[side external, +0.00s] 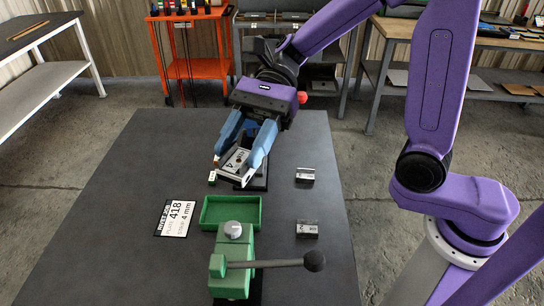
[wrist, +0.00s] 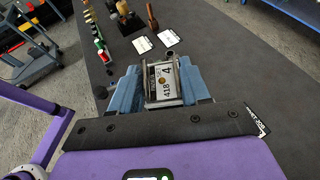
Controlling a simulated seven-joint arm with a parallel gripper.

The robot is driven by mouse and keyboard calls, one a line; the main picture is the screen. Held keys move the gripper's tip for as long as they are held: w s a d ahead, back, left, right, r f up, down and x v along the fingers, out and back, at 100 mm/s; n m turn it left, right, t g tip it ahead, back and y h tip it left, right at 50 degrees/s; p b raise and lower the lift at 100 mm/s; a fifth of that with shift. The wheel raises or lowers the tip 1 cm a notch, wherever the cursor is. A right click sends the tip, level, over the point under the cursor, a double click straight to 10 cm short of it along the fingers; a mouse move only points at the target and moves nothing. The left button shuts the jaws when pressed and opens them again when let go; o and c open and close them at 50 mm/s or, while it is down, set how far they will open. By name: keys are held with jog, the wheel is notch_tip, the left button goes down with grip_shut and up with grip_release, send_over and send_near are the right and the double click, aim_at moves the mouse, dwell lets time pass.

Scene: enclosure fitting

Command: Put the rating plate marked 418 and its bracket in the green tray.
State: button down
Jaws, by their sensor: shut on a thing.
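My gripper (side external: 238,158) is above the dark table, its two blue fingers shut on the sides of a silver rating plate (side external: 236,161). In the wrist view the plate (wrist: 165,88) reads 418 and 4 and sits between the fingers (wrist: 160,84). A metal edge runs around it; I cannot tell whether this is its bracket. The empty green tray (side external: 204,213) lies on the table, nearer the side camera than the gripper. Two small metal blocks with labels, one farther (side external: 305,175) and one nearer (side external: 307,229), stand right of the tray; their labels are too small to read.
A job card (side external: 174,218) reading 418 and 4 mm lies left of the tray. A black base (side external: 259,181) shows behind the held plate. The table's left side is clear.

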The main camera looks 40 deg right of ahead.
jog(key=w+d+r+m+t+h, duration=0.35)
jog(key=w+r+m+t, duration=0.35)
jog(key=w+m+t, duration=0.5)
notch_tip(320, 180, down, 25)
jog(key=s+m+t, duration=0.1)
jog(key=s+t, duration=0.1)
jog(key=shift+s+y, duration=0.15)
jog(key=shift+y, duration=0.3)
jog(key=shift+s+d+f, duration=0.1)
jog(key=shift+d, duration=0.05)
jog(key=shift+f, duration=3.4)
jog(key=shift+f, duration=0.55)
jog(key=shift+c, duration=2.3)
grip_release()
jog(key=shift+d, duration=0.1)
